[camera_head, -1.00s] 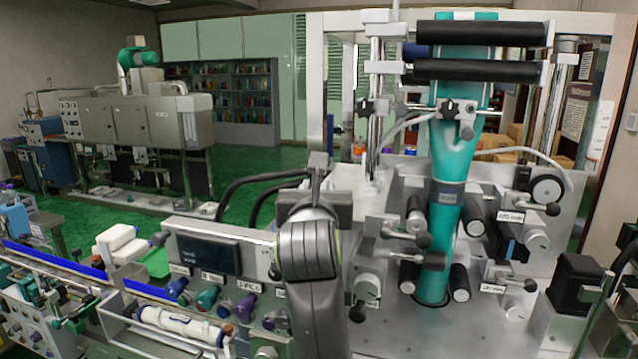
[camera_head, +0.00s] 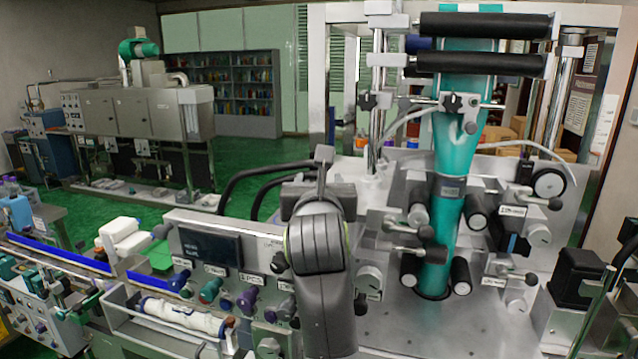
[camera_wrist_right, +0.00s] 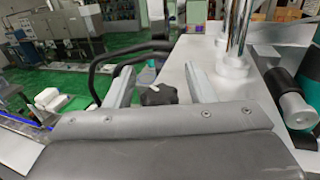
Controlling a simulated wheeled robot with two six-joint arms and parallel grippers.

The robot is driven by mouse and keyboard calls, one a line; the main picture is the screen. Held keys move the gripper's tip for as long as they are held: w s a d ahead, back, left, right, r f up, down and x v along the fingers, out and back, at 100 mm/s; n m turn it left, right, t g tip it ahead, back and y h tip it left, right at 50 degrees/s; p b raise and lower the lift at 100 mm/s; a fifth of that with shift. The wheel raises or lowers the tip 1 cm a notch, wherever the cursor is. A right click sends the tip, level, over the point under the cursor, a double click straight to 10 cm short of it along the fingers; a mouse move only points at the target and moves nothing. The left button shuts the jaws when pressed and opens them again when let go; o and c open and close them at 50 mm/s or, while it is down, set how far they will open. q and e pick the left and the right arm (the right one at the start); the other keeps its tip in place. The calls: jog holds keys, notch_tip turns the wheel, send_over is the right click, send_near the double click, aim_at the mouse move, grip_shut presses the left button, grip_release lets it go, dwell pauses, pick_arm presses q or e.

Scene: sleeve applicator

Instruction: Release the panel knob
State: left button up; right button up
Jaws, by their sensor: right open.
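A black lobed knob (camera_wrist_right: 158,95) with a pale mark on top shows in the right wrist view, between the two fingers of my right gripper (camera_wrist_right: 162,78). The fingers stand apart, with visible gaps to the knob. In the head view my right gripper (camera_head: 322,165) is seen from behind, above the right end of the control panel (camera_head: 188,218); its wrist hides part of the machine there. I cannot tell which knob of the head view lies between the fingers. A dark round knob (camera_head: 279,262) shows on the panel just left of my arm. My left gripper is not in view.
A dark display (camera_head: 210,248) and several coloured knobs sit on the panel. A teal sleeve (camera_head: 447,205) runs down between black rollers on the right. A white roll (camera_head: 183,315) lies in front. Black cables (camera_head: 262,172) curve behind my gripper.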

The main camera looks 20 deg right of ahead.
jog(key=b+v, duration=1.6)
jog(key=v, duration=0.1)
jog(key=shift+s, duration=0.15)
jog(key=shift+a, duration=0.15)
